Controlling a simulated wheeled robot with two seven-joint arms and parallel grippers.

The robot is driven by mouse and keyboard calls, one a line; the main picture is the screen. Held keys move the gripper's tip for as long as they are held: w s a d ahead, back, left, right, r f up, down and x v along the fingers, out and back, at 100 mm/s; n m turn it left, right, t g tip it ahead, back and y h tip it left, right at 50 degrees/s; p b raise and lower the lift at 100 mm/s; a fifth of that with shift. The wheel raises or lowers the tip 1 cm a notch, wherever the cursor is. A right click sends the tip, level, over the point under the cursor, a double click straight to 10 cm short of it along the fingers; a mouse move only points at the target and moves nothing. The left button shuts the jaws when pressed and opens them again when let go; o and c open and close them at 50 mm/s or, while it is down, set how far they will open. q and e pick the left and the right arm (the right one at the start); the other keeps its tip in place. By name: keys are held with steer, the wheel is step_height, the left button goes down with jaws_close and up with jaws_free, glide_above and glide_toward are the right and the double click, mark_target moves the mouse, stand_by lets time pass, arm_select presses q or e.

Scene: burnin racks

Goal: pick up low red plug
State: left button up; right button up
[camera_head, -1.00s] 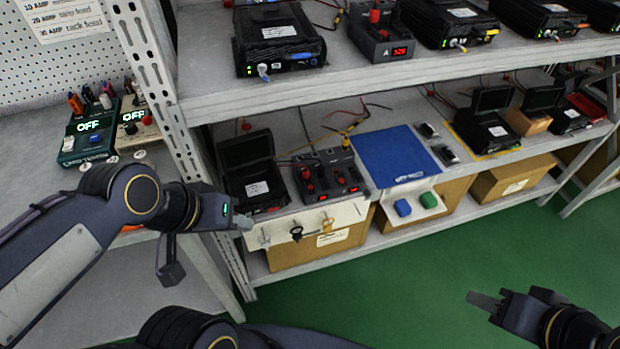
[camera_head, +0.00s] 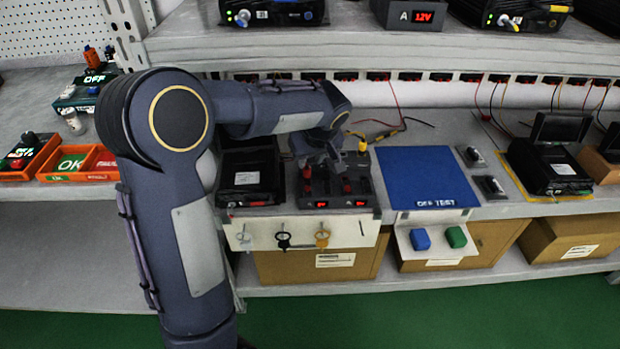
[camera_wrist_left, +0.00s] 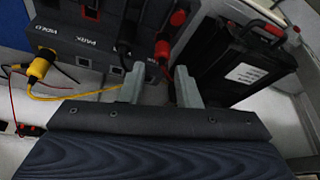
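Red plugs stand on a dark power unit (camera_head: 358,200) on the lower shelf. One red plug (camera_head: 307,172) is at its left and another red plug (camera_head: 347,186) is to the right. My left gripper (camera_head: 322,162) is over this unit, its fingers open and empty. In the left wrist view, a red plug (camera_wrist_left: 163,52) is just beyond the gap between the two fingertips (camera_wrist_left: 160,82). A black plug (camera_wrist_left: 123,48) is beside it, near the left finger. A second red plug (camera_wrist_left: 178,18) is farther up. Contact cannot be told. My right gripper is out of view.
A black box (camera_head: 250,178) is left of the unit, and a blue mat (camera_head: 425,178) is right of it. A yellow plug (camera_wrist_left: 40,66) with its cable lies near the unit. The upper shelf edge (camera_head: 400,48) is above my arm. Hooks hang on a white front panel (camera_head: 350,232).

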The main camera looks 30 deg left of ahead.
mark_target(307, 169)
arm_select(q)
steer(key=b+x, duration=0.1)
steer(key=x, duration=0.5)
steer(key=shift+s+a, duration=0.1)
steer(key=c, duration=0.6)
